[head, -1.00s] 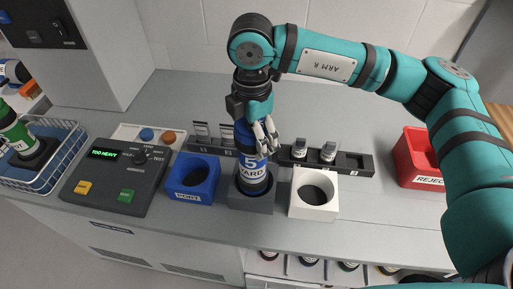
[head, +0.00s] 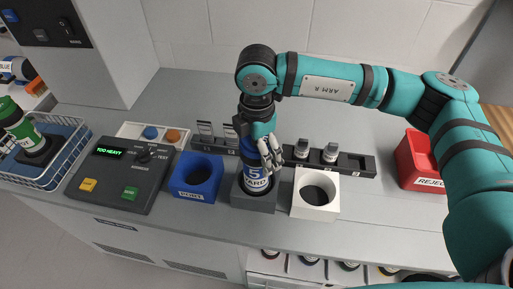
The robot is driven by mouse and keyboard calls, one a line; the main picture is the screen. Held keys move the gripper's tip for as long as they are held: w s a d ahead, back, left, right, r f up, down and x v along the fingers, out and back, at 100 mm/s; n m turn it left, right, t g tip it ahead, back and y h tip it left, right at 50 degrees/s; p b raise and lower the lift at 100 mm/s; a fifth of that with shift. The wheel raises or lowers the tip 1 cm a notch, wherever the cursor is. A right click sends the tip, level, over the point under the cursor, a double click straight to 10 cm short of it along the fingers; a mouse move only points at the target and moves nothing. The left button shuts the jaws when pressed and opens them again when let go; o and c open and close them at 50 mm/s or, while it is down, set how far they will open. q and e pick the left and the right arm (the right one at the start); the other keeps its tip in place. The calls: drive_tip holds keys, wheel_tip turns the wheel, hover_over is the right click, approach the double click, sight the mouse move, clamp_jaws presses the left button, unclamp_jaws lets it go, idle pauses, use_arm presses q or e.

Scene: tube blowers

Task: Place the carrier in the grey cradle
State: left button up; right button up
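The blue carrier (head: 255,178) has a white label reading 5 and WARD and dark ends. It stands roughly upright in the grey cradle (head: 254,203), with its lower end inside the opening. My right gripper (head: 270,153) comes down from above and is shut on the upper part of the carrier. Its fingers cover part of the carrier's top and right side. How deep the carrier's base sits is hidden by the cradle wall. My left gripper is not in view.
The blue PORT cradle (head: 195,178) is just left and the white cradle (head: 314,210) just right, both empty. A control box (head: 123,175) displays TOO HEAVY. A dark rack (head: 355,164) stands behind, a red reject bin (head: 418,160) right, and a wire basket (head: 40,182) with a green carrier left.

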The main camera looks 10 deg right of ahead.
drive_tip(key=shift+r, duration=0.4)
wheel_tip(320, 180, up, 12)
drive_tip(key=b, duration=0.3)
drive_tip(key=shift+f, duration=0.25)
drive_tip(key=shift+f, duration=0.1)
